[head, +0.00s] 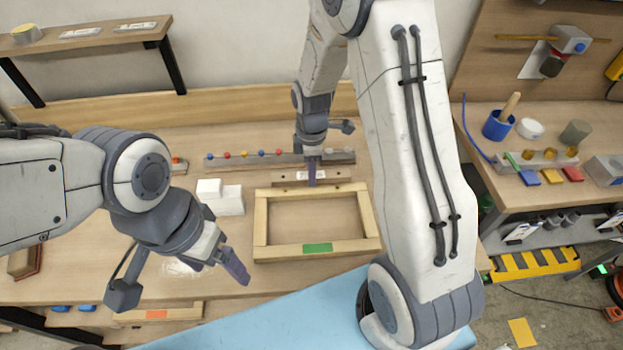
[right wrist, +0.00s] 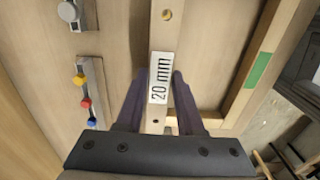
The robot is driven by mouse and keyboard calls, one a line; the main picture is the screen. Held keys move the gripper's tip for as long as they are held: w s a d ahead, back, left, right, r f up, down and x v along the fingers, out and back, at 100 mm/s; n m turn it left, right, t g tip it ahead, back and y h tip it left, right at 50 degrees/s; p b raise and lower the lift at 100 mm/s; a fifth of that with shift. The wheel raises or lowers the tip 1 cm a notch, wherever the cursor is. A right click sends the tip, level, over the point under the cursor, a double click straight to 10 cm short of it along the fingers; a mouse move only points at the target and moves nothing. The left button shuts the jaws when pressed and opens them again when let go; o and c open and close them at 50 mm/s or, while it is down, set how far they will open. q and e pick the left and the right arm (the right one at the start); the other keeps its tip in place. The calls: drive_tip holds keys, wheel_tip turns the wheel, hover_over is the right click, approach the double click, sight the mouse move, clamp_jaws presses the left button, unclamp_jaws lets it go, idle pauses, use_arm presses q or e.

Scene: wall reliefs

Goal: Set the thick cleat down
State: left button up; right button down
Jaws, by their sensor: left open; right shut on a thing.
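The thick cleat (head: 335,175) is a light wooden strip with a white label and a hole near each end. It lies crosswise just behind the wooden frame (head: 260,228). In the right wrist view the cleat (right wrist: 163,32) runs up the picture and its label reads "20 mm". My right gripper (head: 311,174) points down and is shut on the cleat near its middle, a finger on each side. I cannot tell whether the cleat touches the bench. My left gripper (head: 237,267) is open and empty, left of the frame near the bench's front.
A rail with coloured knobs (head: 256,160) lies behind the cleat. White blocks (head: 231,203) stand left of the frame, which bears a green tag (head: 318,248). A side bench at right holds a blue cup (head: 496,127). The bench inside the frame is clear.

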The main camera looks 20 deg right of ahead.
wheel_tip(320, 180, down, 4)
drive_tip(key=shift+r+p, duration=0.25)
drive_tip(key=shift+p, duration=0.1)
drive_tip(key=shift+f, duration=0.15)
drive_tip(key=shift+f, duration=0.2)
drive_tip(key=c, duration=0.5)
unclamp_jaws()
